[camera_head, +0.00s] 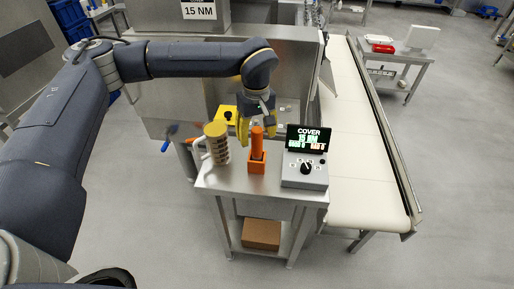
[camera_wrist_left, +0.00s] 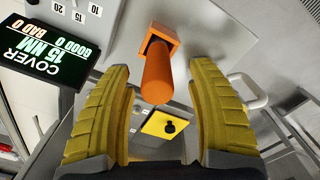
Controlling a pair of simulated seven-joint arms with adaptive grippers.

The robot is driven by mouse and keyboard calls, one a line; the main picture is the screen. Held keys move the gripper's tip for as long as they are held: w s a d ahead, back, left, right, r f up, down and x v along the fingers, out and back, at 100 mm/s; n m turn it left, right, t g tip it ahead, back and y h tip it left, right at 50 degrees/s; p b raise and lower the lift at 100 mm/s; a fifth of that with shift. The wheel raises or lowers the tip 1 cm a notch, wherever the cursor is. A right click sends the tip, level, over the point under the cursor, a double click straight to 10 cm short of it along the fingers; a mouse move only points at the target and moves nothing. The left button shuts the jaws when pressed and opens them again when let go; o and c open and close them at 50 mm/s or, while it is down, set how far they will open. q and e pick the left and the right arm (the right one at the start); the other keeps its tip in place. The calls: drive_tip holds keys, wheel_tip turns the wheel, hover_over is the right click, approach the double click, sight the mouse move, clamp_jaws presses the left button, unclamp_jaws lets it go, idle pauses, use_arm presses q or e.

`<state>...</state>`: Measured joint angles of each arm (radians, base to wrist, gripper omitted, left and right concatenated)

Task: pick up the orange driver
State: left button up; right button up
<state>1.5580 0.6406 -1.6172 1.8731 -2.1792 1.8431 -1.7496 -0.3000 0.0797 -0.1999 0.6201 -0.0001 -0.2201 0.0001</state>
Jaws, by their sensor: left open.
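The orange driver (camera_head: 257,141) stands upright in an orange square holder (camera_head: 257,167) on a small metal table (camera_head: 222,180). In the left wrist view the driver (camera_wrist_left: 157,78) points toward the camera, with its holder (camera_wrist_left: 160,38) beyond it. My left gripper (camera_head: 257,131) is over the driver from behind. Its two yellow fingers (camera_wrist_left: 157,120) are spread wide, with the driver's near end between or just beyond their tips. No contact shows. My right gripper is not in view.
A white-handled mug-like container (camera_head: 217,145) with a tan lid stands left of the driver. A control box with a COVER display (camera_head: 308,138) stands close on the right. A conveyor (camera_head: 360,150) runs along the right. A brown box (camera_head: 261,233) sits on the lower shelf.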

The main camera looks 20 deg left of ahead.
sight(257, 143)
use_arm(q)
drive_tip(key=shift+w+f, duration=0.15)
drive_tip(key=shift+f, duration=2.05)
drive_tip(key=shift+c, duration=0.4)
clamp_jaws()
